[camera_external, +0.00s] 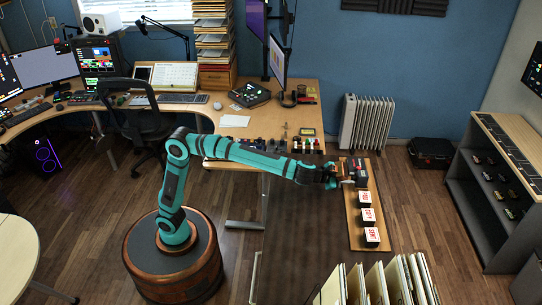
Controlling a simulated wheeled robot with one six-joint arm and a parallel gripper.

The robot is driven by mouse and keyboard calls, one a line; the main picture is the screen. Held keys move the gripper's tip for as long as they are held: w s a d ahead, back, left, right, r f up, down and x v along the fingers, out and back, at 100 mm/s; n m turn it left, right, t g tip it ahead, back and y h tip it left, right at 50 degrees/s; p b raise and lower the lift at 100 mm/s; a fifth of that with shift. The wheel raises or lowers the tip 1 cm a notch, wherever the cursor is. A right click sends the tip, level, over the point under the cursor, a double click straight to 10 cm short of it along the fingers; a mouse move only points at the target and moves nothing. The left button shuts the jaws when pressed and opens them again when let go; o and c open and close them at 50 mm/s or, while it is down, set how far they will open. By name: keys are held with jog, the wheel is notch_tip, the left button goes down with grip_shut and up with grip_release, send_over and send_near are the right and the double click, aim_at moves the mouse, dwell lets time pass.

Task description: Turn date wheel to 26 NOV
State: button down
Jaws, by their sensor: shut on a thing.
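A dark block (361,171), apparently the date stamp, stands at the far end of a long wooden board (353,233). My gripper (342,177) reaches it from the left and is shut at its left side, apparently on the date wheel. The wheel is too small and too covered by the gripper to make out. The date it shows cannot be read.
Nearer on the board stand white-topped blocks with red lettering, one reading SENT (371,236). Upright folders (385,285) stand in front of the board. A radiator (366,123) stands behind it, a grey shelf unit (495,190) to the right. A desk (235,150) lies behind my arm.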

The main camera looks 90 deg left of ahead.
jog(key=c, duration=1.2)
grip_release()
jog(key=v, duration=1.7)
jog(key=shift+s, duration=0.2)
jog(key=shift+r, duration=0.1)
jog(key=s+a+f+n+t+h, duration=0.1)
jog(key=s+a, duration=0.4)
jog(key=s, duration=0.9)
jog(key=s+a+f+n+t+h, duration=0.1)
jog(key=s+a, duration=0.4)
jog(key=s, duration=1)
jog(key=s+a+f+n+t+h, duration=0.1)
jog(key=s+a, duration=0.4)
jog(key=s, duration=0.9)
jog(key=shift+s+a+f+h, duration=0.3)
jog(key=shift+a+f+h, duration=0.1)
jog(key=shift+f, duration=0.5)
